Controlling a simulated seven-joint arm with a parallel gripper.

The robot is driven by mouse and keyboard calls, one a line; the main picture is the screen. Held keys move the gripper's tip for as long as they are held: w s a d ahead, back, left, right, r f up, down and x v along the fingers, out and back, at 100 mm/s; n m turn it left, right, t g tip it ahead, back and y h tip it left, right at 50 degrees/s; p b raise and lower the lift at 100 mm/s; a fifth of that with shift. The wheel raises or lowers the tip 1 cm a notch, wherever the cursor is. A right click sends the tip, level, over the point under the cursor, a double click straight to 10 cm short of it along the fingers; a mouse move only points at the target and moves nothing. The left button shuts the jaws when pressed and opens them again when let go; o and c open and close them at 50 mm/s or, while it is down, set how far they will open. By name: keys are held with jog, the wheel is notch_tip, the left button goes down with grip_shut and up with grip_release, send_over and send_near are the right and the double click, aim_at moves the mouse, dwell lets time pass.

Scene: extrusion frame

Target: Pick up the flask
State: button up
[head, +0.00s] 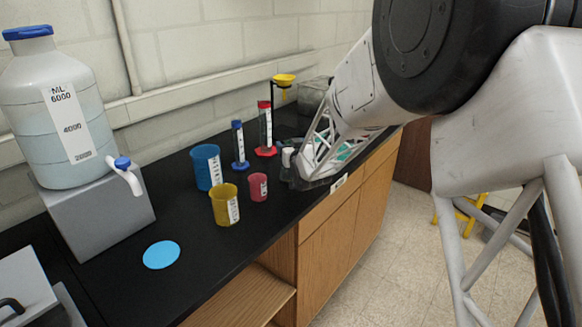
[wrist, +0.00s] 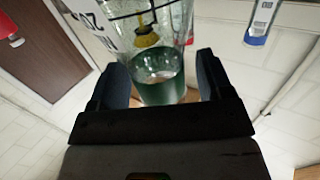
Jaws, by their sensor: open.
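A clear glass vessel with a white label and green-tinted glass or liquid, which appears to be the flask (wrist: 160,88), stands between the two dark fingers of my gripper (wrist: 162,70) in the wrist view. The fingers are open, one on each side of it. Whether either finger touches the glass cannot be told. In the head view my gripper (head: 308,172) is low over the black counter near its front edge. My own arm hides most of the flask there; only teal patches show through the wrist frame.
Left of my gripper on the counter (head: 200,265) stand a red beaker (head: 258,187), a yellow beaker (head: 224,205), a blue beaker (head: 205,168), a blue-based cylinder (head: 238,145) and a red-topped cylinder (head: 265,127). A yellow-topped stand (head: 284,79) is behind. A large jug (head: 58,110) is far left.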

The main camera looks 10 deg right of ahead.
jog(key=shift+c, duration=0.3)
jog(key=c, duration=1.2)
jog(key=shift+r, duration=0.1)
notch_tip(320, 180, up, 4)
jog(key=shift+f, duration=0.15)
jog(key=v, duration=0.5)
jog(key=a+v, duration=0.1)
jog(key=v, duration=1)
jog(key=shift+s+a, duration=0.15)
jog(key=shift+a, duration=0.15)
jog(key=shift+c, duration=0.2)
